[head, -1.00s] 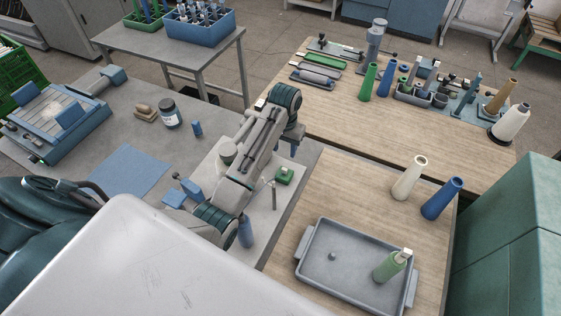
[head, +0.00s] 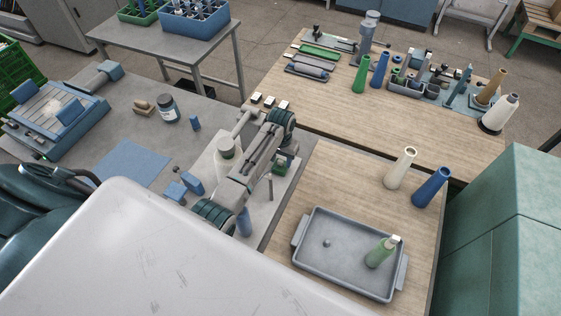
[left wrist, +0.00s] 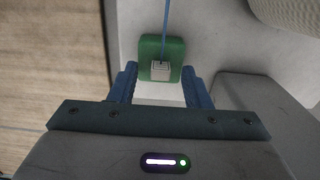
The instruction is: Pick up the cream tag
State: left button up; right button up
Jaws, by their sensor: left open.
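A small pale cream square tag (left wrist: 160,70) sits on a green block (left wrist: 161,50) in the left wrist view. A thin blue line crosses the block down to the tag; I cannot tell if it is attached. My left gripper (left wrist: 160,88) is open, its two blue fingers either side of the block's near end, with nothing held. In the head view the green block (head: 280,167) stands on a pale board below my left gripper (head: 288,149), partly hidden by my arm. My right gripper is not in view.
A grey tray (head: 313,270) holds a green bottle (head: 381,252). Small white-topped pieces (head: 270,101) sit at the far table's left edge. A jar (head: 168,108) stands left.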

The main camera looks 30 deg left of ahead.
pick_arm(q)
jog(key=c, duration=0.8)
notch_tip(320, 180, up, 13)
jog(key=shift+r, duration=0.1)
dwell(0.7)
